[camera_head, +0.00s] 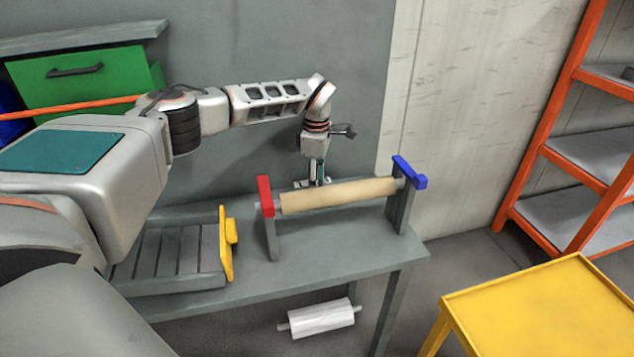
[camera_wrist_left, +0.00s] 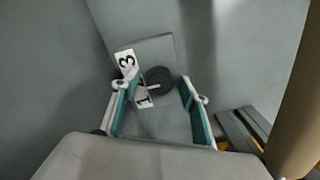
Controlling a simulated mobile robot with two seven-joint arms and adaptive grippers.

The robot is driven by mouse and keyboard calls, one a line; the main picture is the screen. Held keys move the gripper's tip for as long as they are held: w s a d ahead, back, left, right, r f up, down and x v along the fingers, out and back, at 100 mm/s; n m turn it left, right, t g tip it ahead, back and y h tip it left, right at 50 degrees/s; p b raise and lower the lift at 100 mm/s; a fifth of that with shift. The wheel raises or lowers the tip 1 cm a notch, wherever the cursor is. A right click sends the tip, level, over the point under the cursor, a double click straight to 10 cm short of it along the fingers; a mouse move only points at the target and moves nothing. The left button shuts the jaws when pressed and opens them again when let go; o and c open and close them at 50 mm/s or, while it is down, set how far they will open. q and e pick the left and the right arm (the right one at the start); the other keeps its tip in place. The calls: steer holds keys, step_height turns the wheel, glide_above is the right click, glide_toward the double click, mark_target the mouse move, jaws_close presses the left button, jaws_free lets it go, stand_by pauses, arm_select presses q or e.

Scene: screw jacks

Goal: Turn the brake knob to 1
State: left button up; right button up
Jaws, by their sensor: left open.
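The brake knob (camera_wrist_left: 160,76) is a dark round knob with a pale pointer mark, on a grey plate in the left wrist view. A white number strip (camera_wrist_left: 125,60) stands to its left, with 3 near the top and 1 near the bottom; my left finger covers part of it. The pointer seems to face the strip's middle, but I cannot read it exactly. My left gripper (camera_wrist_left: 157,86) is open, its teal fingers on either side of the knob in the picture; contact cannot be told. In the head view, my left gripper (camera_head: 318,182) points down behind the roll, which hides the knob.
A brown roll (camera_head: 338,195) lies between a red-topped post (camera_head: 265,197) and a blue-topped post (camera_head: 410,173) on the grey bench (camera_head: 340,262). A slatted tray with a yellow end (camera_head: 228,243) is to the left. A yellow table (camera_head: 550,305) stands right.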

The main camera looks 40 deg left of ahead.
arm_select(q)
steer(key=c, duration=1.1)
